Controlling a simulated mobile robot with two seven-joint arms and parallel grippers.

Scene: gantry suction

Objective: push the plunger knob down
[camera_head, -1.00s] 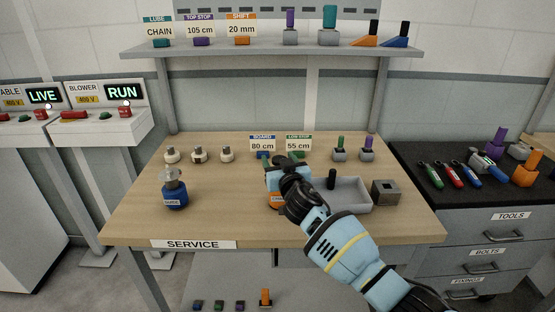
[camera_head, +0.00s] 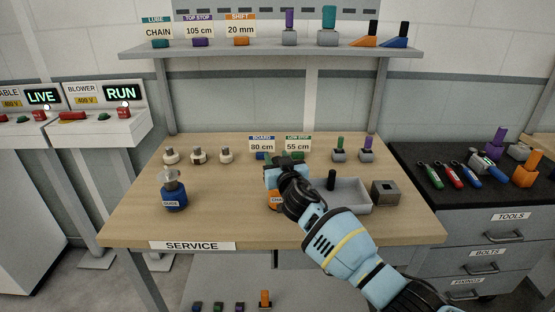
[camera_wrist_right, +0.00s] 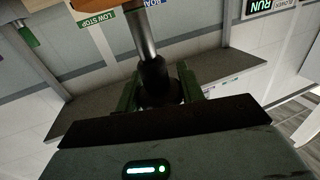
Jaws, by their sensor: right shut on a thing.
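An orange can (camera_head: 275,203) with a white label, partly readable as "CHA", stands on the wooden service bench, mostly hidden behind my right arm. In the right wrist view a bright metal rod (camera_wrist_right: 145,35) runs from an orange surface (camera_wrist_right: 92,15) to a dark plunger knob (camera_wrist_right: 158,82). My right gripper (camera_wrist_right: 160,88) is shut on this knob, with a green finger on each side. In the head view my right gripper (camera_head: 286,172) is over the orange can, and its fingertips are hidden. My left gripper is not in view.
A blue can (camera_head: 174,196) labelled "GUIDE" stands on the left of the bench (camera_head: 225,225). A grey tray (camera_head: 352,206) and a grey block with a square hole (camera_head: 385,194) are on the right. Small pieces and sign cards line the back. The left middle is clear.

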